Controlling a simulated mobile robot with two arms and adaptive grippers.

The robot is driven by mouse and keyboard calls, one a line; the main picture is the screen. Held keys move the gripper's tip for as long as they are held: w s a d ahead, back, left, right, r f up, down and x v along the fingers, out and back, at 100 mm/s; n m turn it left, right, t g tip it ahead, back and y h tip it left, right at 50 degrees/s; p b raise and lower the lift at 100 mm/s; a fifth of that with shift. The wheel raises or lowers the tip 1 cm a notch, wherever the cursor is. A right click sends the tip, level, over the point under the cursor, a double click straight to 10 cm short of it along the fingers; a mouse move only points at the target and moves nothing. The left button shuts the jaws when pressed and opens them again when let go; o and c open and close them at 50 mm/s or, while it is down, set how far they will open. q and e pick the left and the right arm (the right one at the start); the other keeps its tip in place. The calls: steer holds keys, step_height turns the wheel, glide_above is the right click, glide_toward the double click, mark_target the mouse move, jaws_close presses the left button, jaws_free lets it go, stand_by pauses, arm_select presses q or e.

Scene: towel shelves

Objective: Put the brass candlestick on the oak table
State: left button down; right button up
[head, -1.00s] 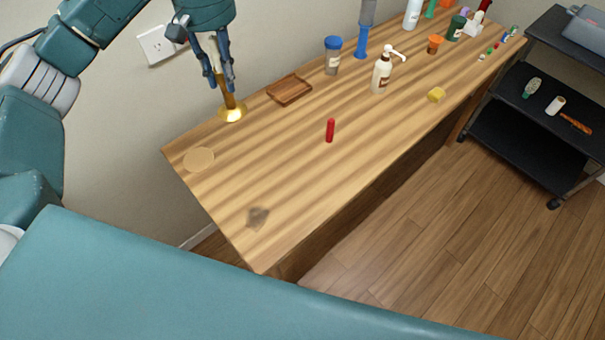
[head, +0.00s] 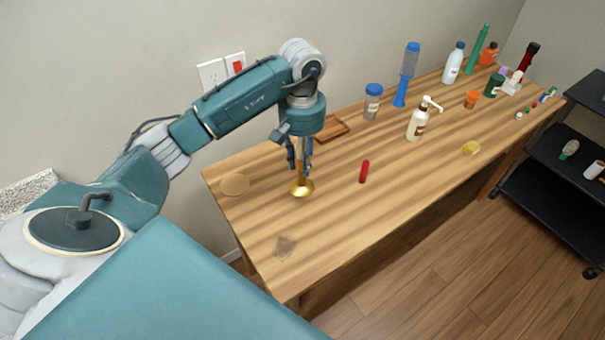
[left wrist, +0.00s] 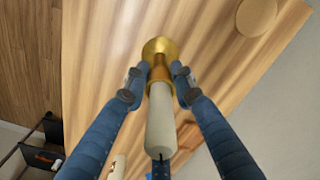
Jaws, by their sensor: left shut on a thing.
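The brass candlestick (head: 301,188) with a pale candle is upright over the left part of the oak table (head: 330,215). My left gripper (head: 301,165) is shut on it from above. In the left wrist view, the fingers (left wrist: 160,92) close around the brass stem (left wrist: 158,72), with the white candle (left wrist: 161,125) between them and the round brass base (left wrist: 159,46) beyond. I cannot tell whether the base touches the tabletop. My right gripper is not in view.
A round tan disc (head: 235,184) lies left of the candlestick, a wooden tray (head: 331,128) behind it, and a red cylinder (head: 364,171) to its right. A pump bottle (head: 417,124) and several containers stand farther right.

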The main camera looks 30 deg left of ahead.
mark_target(302, 177)
arm_select(q)
steer(key=shift+f, duration=1.25)
step_height(302, 177, down, 3)
steer(key=shift+f+p, duration=0.1)
steer(key=shift+p, duration=0.45)
steer(key=shift+f, duration=0.25)
steer(key=c, duration=1.9)
jaws_free()
steer(key=shift+f, duration=0.1)
steer(key=o, duration=0.5)
steer(key=shift+c, duration=0.2)
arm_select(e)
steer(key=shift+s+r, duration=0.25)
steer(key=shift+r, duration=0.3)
